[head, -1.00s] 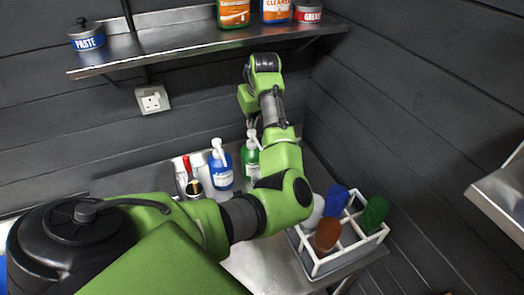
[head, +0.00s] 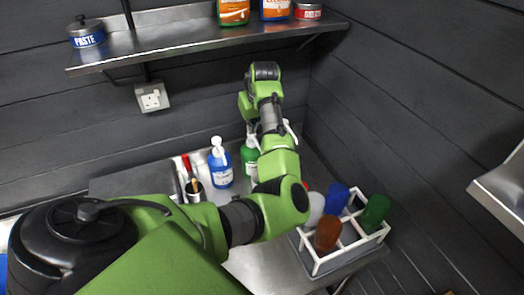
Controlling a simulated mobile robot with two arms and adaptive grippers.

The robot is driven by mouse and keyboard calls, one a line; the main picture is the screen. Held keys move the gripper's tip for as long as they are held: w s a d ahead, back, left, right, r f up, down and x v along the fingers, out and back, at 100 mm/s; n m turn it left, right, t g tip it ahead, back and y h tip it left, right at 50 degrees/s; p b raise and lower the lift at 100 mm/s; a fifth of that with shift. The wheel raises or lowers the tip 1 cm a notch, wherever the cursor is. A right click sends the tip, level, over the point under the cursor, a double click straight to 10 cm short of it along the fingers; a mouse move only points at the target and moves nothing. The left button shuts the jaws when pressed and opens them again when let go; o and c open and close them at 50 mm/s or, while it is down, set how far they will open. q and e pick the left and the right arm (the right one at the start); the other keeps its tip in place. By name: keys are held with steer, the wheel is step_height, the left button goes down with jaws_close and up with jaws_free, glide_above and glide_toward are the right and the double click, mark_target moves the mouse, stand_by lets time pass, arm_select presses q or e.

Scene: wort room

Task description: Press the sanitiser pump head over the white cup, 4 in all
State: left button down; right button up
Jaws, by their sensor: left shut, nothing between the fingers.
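A green bottle (head: 250,158) with a white pump stands on the metal counter near the back wall. A blue bottle (head: 221,170) with a white pump head (head: 217,144) stands just left of it. The labels are too small to read, so I cannot tell which is the sanitiser. My left gripper (head: 254,131) is shut and empty, at the top of the green bottle's pump. My wrist partly hides it, and I cannot tell whether it touches the pump. I cannot make out the white cup; my arm covers part of the counter. My right gripper is not in view.
A white divided crate (head: 318,266) with several coloured bottles stands at the counter's right. A dark holder with upright tools (head: 194,189) stands left of the blue bottle. A metal shelf (head: 180,46) with tins and bottles hangs above. Walls close in behind and right.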

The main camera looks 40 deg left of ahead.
arm_select(q)
steer(key=shift+s+f, duration=0.1)
steer(key=shift+f, duration=0.35)
steer(key=shift+r+p, duration=0.4)
steer(key=shift+r, duration=1.4)
steer(key=shift+f, duration=0.15)
